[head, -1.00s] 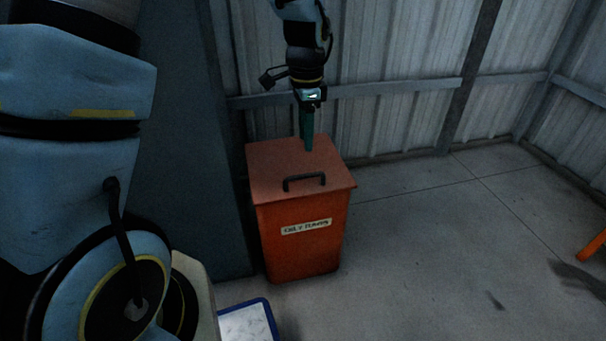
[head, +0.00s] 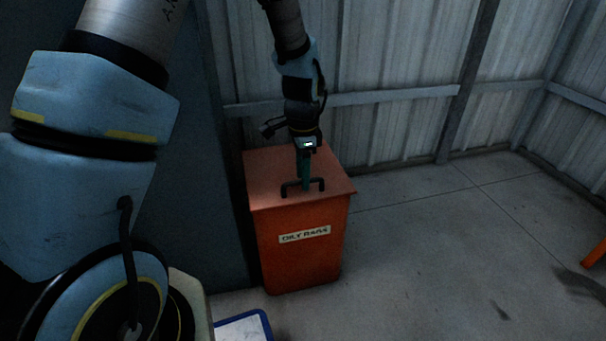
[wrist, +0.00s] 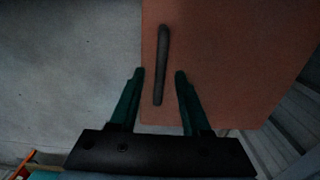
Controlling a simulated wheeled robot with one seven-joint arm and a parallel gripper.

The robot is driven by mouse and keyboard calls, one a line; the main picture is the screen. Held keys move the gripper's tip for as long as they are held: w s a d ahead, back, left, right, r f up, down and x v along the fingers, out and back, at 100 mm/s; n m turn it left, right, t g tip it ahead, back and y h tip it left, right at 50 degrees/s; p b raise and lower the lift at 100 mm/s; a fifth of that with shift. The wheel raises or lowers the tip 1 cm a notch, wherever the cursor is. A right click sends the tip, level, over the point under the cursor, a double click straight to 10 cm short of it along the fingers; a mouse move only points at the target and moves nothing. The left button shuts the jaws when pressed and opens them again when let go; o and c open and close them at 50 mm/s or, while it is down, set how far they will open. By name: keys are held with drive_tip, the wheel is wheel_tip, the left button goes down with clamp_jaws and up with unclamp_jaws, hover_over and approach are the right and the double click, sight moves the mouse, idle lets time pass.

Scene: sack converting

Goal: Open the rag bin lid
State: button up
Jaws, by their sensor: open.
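The rag bin (head: 300,256) is an orange box with an "OILY RAGS" label on its front. Its lid (head: 265,170) is down flat and carries a dark bar handle (head: 316,184) near the front edge. In the wrist view, the lid (wrist: 230,60) fills the right side and the handle (wrist: 162,62) runs up the picture. My gripper (head: 305,186) points down over the lid at the handle. In the wrist view my gripper (wrist: 160,74) is open, with the handle's near end between the fingertips. I cannot tell whether a finger touches it.
A corrugated metal wall (head: 400,60) stands close behind the bin, and a dark panel (head: 215,200) stands at its left. A blue-edged white tray (head: 240,330) lies at the front left. Bare concrete floor (head: 430,250) is free at the right.

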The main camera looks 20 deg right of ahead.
clamp_jaws()
idle(1.3)
